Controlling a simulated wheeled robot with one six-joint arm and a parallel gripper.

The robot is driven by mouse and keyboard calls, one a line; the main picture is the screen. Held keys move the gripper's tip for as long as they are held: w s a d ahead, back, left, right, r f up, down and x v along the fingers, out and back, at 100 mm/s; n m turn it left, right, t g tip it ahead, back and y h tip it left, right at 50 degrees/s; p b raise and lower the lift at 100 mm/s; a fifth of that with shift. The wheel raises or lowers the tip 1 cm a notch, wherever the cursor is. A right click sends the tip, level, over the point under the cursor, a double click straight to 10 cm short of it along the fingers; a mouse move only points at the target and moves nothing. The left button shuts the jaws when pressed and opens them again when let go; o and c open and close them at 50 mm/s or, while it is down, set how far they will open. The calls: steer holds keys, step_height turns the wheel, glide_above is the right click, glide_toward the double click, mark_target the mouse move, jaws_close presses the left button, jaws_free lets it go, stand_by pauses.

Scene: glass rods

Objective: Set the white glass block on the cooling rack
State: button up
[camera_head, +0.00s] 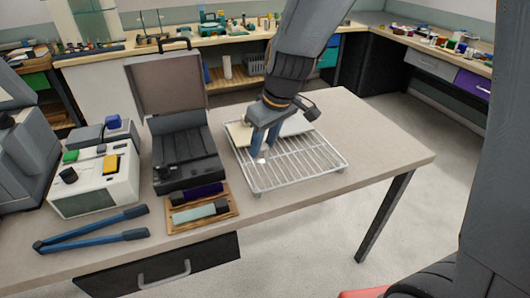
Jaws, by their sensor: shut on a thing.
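The wire cooling rack (300,168) lies on the near table, right of the open case. My gripper (262,153) points down over the rack's left part, its blue fingers shut on a small white piece, the white glass block (262,160), of which only a little shows. I cannot tell whether the block touches the wires. A cream slab (238,134) lies on the rack's back left, partly behind my gripper. A pale grey-white slab (297,125) lies at the back, right of my gripper and partly hidden by it.
A wooden tray (225,220) with a dark purple bar and a pale aqua bar stands front left of the rack. An open black case (184,160), a white device (95,180) and blue tongs (90,230) are farther left. The table right of the rack (385,150) is clear.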

mark_target(266, 149)
steer(key=shift+f, duration=2.05)
steer(key=shift+f, duration=0.1)
steer(key=shift+f, duration=0.1)
steer(key=o, duration=1.2)
steer(key=shift+c, duration=0.2)
steer(key=shift+r, duration=0.2)
